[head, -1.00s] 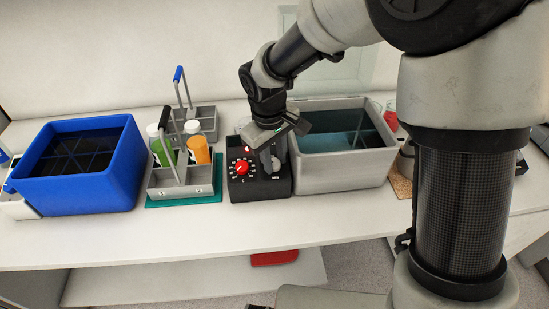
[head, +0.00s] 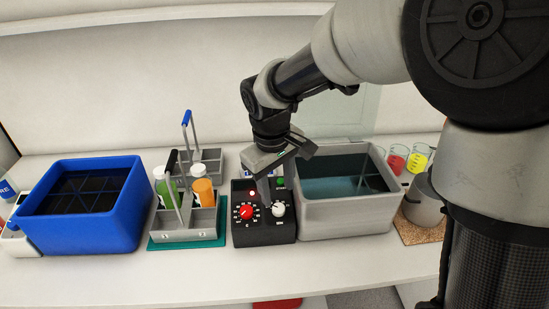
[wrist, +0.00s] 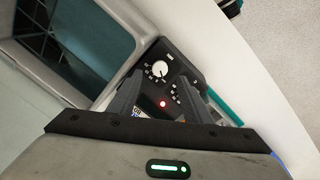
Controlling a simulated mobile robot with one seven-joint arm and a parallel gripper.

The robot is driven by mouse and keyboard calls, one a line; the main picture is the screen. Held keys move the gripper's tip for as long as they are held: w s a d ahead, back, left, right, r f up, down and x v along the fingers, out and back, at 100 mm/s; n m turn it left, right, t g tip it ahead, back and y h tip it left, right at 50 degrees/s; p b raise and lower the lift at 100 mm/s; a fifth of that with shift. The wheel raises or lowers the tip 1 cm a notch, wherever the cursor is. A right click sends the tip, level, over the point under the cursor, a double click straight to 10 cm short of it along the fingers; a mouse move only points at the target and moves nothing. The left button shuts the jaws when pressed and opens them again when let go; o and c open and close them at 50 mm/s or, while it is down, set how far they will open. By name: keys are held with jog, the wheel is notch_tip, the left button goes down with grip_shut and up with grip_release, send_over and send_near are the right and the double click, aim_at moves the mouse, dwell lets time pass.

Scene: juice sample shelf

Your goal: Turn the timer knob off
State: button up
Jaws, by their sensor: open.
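The black control box (head: 264,233) stands on the bench. Its front has a red knob (head: 246,212) at left, marked C, and a white knob (head: 278,210) at right, which seems marked MIN. A small red lamp (head: 253,193) is lit, and a green button (head: 281,183) is above the white knob. The wrist view shows the white knob (wrist: 160,69) and lit lamp (wrist: 163,104); the red knob seems hidden by a finger. My gripper (head: 264,193) is open and empty, pointing down over the box. In the wrist view my gripper (wrist: 163,84) has its fingers apart.
A grey basin (head: 345,219) is close to the box's right. A caddy (head: 190,235) with bottles on a teal mat is close to its left, and a blue bin (head: 110,234) is farther left. Beakers and a pot (head: 425,205) stand at right. The bench front is clear.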

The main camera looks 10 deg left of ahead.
notch_tip(320, 180, up, 10)
jog(key=s, duration=0.1)
jog(key=shift+s+a+r, duration=0.25)
jog(key=shift+s+a, duration=0.05)
jog(key=s+d+r+m+t+p, duration=0.2)
jog(key=s+d+m, duration=0.3)
jog(key=d, duration=0.6)
jog(key=s+d+r+m+t+p, duration=0.1)
jog(key=s+d+r+m, duration=0.2)
jog(key=s+d, duration=0.7)
jog(key=shift+d+r+m+t+y+p, duration=0.15)
jog(key=shift+d+m+t+y+p, duration=0.3)
jog(key=shift+m, duration=0.45)
jog(key=shift+d, duration=0.1)
